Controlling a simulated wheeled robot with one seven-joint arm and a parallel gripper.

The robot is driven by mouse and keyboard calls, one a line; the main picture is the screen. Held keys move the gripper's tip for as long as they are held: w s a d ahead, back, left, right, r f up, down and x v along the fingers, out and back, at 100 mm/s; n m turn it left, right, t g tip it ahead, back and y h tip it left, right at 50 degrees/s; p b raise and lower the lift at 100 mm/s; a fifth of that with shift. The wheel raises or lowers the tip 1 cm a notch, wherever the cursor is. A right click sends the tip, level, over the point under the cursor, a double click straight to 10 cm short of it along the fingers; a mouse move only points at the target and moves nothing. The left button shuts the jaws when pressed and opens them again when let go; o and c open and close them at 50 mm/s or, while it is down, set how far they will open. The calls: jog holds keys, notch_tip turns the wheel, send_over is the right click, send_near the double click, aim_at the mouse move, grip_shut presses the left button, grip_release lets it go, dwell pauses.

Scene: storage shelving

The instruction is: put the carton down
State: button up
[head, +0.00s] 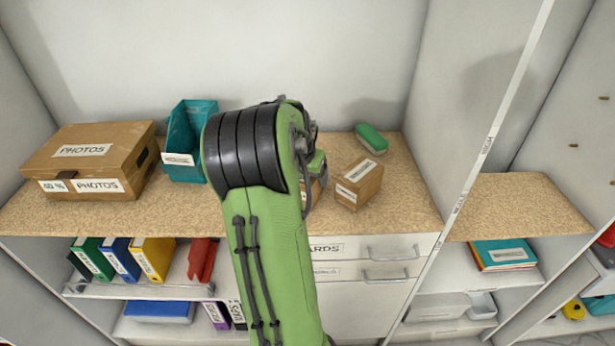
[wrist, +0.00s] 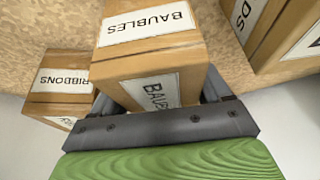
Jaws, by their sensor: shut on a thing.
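The carton (wrist: 150,62) is a brown box with white labels reading BAUBLES. In the wrist view it sits between the fingers of my gripper (wrist: 160,93), which is shut on it. It is over the speckled shelf board (wrist: 40,30); I cannot tell whether its base touches the board. In the head view my arm hides the gripper's fingers and most of what is behind them. A sliver of a brown carton (head: 312,192) shows beside my arm there; its label is hidden.
In the wrist view a RIBBONS carton (wrist: 60,85) is close on the left and another carton (wrist: 275,35) is on the right. The head view shows a labelled carton (head: 358,183), a green thing (head: 371,139), a teal bin (head: 186,160) and a PHOTOS box (head: 90,160).

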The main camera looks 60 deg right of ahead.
jog(key=o, duration=0.8)
jog(key=shift+f, duration=0.15)
jog(key=o, duration=0.5)
jog(key=shift+c, duration=0.2)
jog(key=shift+r, duration=0.3)
jog(key=p+v, duration=0.3)
jog(key=v, duration=0.9)
jog(key=w+a+r+n+t+y, duration=0.15)
jog(key=a+n, duration=0.35)
jog(key=a, duration=0.8)
jog(key=w+a+r+n+t+y, duration=0.1)
jog(key=w+a+n+t+y, duration=0.15)
jog(key=a+n, duration=0.75)
jog(key=s+a+f+n+t, duration=0.1)
jog(key=s+a, duration=0.5)
jog(key=a, duration=0.8)
jog(key=shift+s+f+n+y, duration=0.25)
jog(key=shift+f+n+y, duration=0.15)
jog(key=shift+f+n, duration=0.25)
